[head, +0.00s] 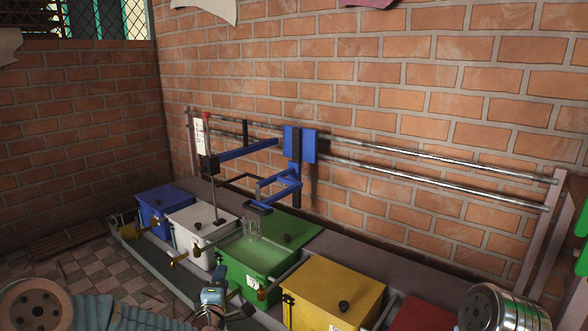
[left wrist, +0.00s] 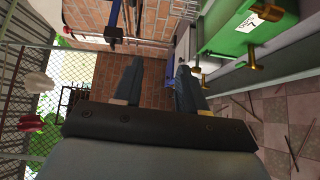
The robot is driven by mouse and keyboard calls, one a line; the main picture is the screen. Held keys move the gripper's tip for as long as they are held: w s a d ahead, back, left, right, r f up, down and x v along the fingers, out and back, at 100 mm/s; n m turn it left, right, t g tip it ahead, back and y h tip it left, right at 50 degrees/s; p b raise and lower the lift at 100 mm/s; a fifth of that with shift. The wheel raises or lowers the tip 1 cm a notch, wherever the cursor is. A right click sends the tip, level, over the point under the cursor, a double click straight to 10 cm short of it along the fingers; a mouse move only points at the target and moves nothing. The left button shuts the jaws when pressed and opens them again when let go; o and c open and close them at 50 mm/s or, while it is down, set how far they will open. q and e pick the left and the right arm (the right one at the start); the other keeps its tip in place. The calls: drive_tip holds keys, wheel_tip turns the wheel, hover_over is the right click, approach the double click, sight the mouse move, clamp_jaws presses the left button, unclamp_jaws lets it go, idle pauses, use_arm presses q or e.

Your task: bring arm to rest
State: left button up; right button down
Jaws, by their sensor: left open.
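My left gripper (head: 213,297) is low in the head view, in front of the green box (head: 262,262). In the left wrist view, its two dark fingers (left wrist: 160,80) stand apart with nothing between them. The green box also shows at the upper right of the left wrist view (left wrist: 245,25), with a brass spout, beside the fingers and apart from them. My right gripper does not show.
A row of lidded boxes holds a blue (head: 160,207), a white (head: 196,227), a yellow (head: 325,295) and a red one (head: 420,314). A clear glass (head: 252,229) stands on the green box. A blue carriage (head: 300,145) hangs on wall rails. Checkered floor lies at left.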

use_arm(q)
drive_tip(key=s+d+f+m+g+h+p, duration=0.25)
drive_tip(key=s+f+m+g, duration=0.2)
drive_tip(key=s+f, duration=0.25)
drive_tip(key=s+d+f+m+g+h+p, duration=0.2)
drive_tip(key=s+d+f+m+g+p, duration=0.15)
drive_tip(key=s+f+m, duration=0.35)
drive_tip(key=s+f+m+g+p, duration=0.1)
drive_tip(key=s+f+m+g, duration=0.1)
drive_tip(key=s, duration=0.8)
drive_tip(key=s+d+f+m+g+p, duration=0.1)
drive_tip(key=s+f+g, duration=0.4)
drive_tip(key=s, duration=0.5)
drive_tip(key=shift+d+m+g+p, duration=0.15)
drive_tip(key=shift+m+g+p, duration=0.5)
drive_tip(key=shift+m+g, duration=0.3)
